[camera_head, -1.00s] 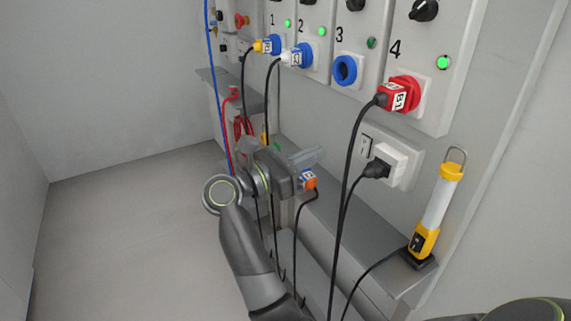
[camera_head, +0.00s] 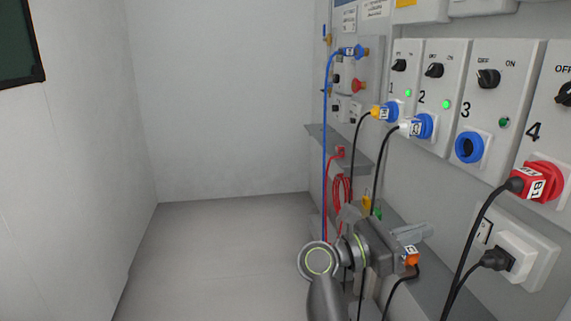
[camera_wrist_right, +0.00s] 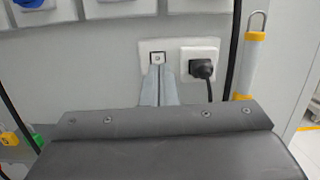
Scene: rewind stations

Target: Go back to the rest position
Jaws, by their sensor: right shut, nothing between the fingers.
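My right gripper (camera_head: 424,231) is at the wall bench, in front of the panel and left of the white wall socket (camera_head: 516,250). Its fingers are together with nothing between them. In the right wrist view the shut fingers (camera_wrist_right: 158,84) point at the wall, just below a small switch plate (camera_wrist_right: 158,60). An orange plug (camera_head: 410,255) shows just below the fingers in the head view, its black cable hanging down. Whether the gripper touches it cannot be told. My left gripper is not in view.
The panel holds blue sockets, among them an empty one (camera_head: 469,147) under number 3, and a red plug (camera_head: 528,184) under number 4. Black cables hang close to my right arm. The floor (camera_head: 220,255) at left is clear.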

